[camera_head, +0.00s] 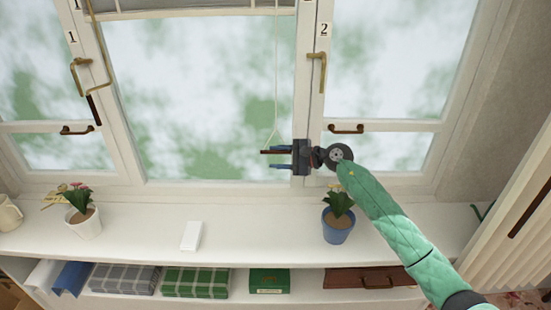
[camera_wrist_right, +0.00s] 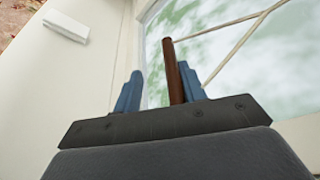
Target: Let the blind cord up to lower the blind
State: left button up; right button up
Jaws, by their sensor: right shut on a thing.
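My right gripper (camera_head: 280,158) is at the lower right of the middle window, its blue fingers pointing left. It is shut on the brown wooden bar (camera_head: 265,152) at the end of the white blind cord (camera_head: 276,80). The cord runs from the top of the picture down to the bar and splits in two just above it. In the right wrist view the bar (camera_wrist_right: 174,70) stands up between the blue fingers, close to the right one. The blind's pale bottom edge (camera_head: 200,12) seems to show at the very top; the rest is out of view. My left gripper is out of view.
A blue flowerpot (camera_head: 338,230) stands below my right arm on the white sill. A white pot (camera_head: 85,223), a white block (camera_head: 192,236) and a mug (camera_head: 9,214) stand farther left. Brass handles (camera_head: 318,70) stick out from the window frames. A pleated curtain (camera_head: 515,215) hangs at the right.

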jog(key=b+v, duration=0.3)
jog(key=v, duration=0.5)
jog(key=shift+b, duration=0.35)
dwell(0.4)
jog(key=shift+s+d+r, duration=0.1)
jog(key=shift+d, duration=0.05)
jog(key=shift+b, duration=0.75)
